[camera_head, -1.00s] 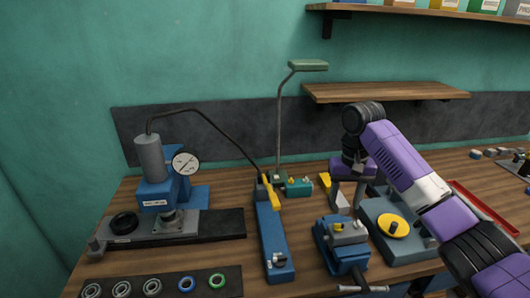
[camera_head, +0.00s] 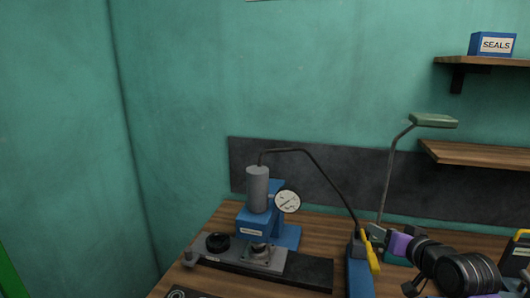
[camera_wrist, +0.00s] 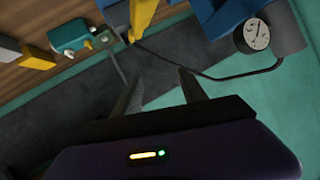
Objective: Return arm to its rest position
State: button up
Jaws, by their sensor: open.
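My gripper (camera_wrist: 163,86) shows in the wrist view with its two dark fingers spread apart and nothing between them. Beyond the fingers are the dark wall strip and the teal wall. In the head view my purple and black arm is at the lower right, beside the hand pump (camera_head: 359,277) with its yellow handle (camera_head: 371,256). The gripper fingers are not clear in that view, and the lower arm is cut off by the picture edge.
A blue press (camera_head: 285,237) with a round gauge (camera_head: 287,201) stands left of the arm. A black hose (camera_head: 325,173) arches from it to the pump. A green lamp (camera_head: 433,120) rises behind the arm. A wooden shelf (camera_head: 480,154) is on the right wall. The left wall side is clear.

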jog(key=s+a+f+n+b, duration=0.1)
jog(key=s+a+f, duration=0.3)
jog(key=s, duration=1.4)
jog(key=s+a+f+b, duration=0.3)
jog(key=s+f, duration=0.3)
jog(key=s, duration=1.2)
jog(key=s+a+f+n+t+h+b, duration=0.1)
jog(key=s+a+f, duration=0.4)
jog(key=s, duration=1.3)
jog(key=shift+s+f+n+b, duration=0.15)
jog(key=shift+s+n+b, duration=0.15)
jog(key=shift+b, duration=0.25)
